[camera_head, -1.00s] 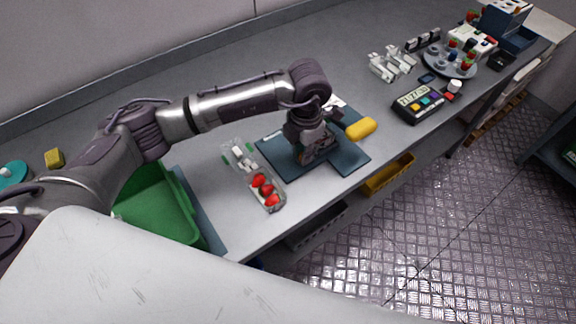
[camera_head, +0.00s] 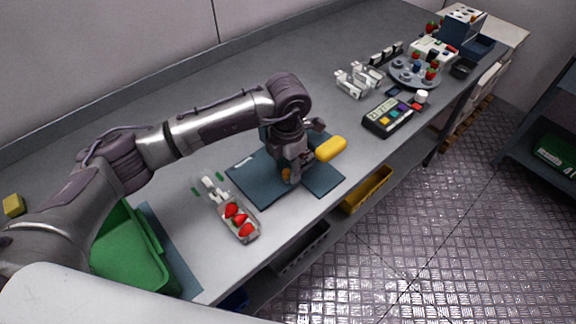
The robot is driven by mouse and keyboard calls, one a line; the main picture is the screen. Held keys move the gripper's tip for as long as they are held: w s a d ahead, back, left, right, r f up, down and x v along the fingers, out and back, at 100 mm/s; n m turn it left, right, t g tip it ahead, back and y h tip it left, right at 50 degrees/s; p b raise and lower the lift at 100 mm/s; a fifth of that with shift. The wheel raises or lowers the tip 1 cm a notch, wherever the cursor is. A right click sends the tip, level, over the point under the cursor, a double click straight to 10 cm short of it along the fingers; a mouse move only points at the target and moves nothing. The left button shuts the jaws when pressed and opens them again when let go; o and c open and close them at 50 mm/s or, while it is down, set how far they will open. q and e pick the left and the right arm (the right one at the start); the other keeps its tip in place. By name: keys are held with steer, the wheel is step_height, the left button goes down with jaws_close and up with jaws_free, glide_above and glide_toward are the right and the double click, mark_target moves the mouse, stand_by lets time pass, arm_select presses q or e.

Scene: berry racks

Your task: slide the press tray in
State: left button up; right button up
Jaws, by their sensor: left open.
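A press with a dark blue base plate (camera_head: 251,187) and a yellow lever handle (camera_head: 331,148) stands near the front edge of the worktop. My left gripper (camera_head: 291,176) is open and points down over the middle of the press. The gripper and wrist hide much of the press, and I cannot tell the tray apart from the base. A small orange part (camera_head: 286,174) shows by the fingers; I cannot tell whether they touch it. My right gripper is not in view.
A clear punnet (camera_head: 252,237) with red strawberries lies left of the press. A green crate (camera_head: 130,250) stands at the front left. A dark keypad device (camera_head: 379,126), white fixtures (camera_head: 349,85) and a round berry rack (camera_head: 405,77) stand to the right. A yellow bin (camera_head: 367,190) sits below the worktop.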

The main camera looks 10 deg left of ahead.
arm_select(q)
step_height(320, 180, up, 12)
stand_by(0.4)
steer(key=shift+d, duration=0.1)
stand_by(0.3)
